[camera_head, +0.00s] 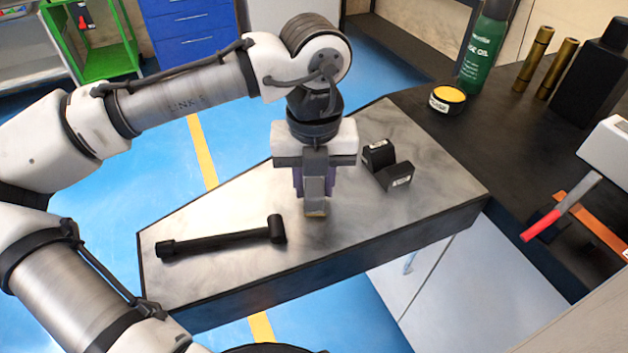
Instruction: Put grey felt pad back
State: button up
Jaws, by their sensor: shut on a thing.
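My gripper (315,212) points straight down over the middle of the grey metal worktop (225,215). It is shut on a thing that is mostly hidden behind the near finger. Dark purplish edges of something show on both sides of that finger, and a tan bit shows at its tip. I cannot tell for certain whether this is the grey felt pad. No separate grey felt pad can be made out on the worktop. Whether the fingertips touch the worktop is unclear.
A black handled tool (220,241) lies left of my gripper. A black notched block (387,166) stands to its right.

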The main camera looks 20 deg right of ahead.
aim_at(314, 180)
jog(key=shift+f, duration=0.2)
jog(key=shift+f, duration=0.2)
jog(key=o, duration=1)
notch_tip(314, 180, up, 12)
jog(key=shift+r, duration=0.25)
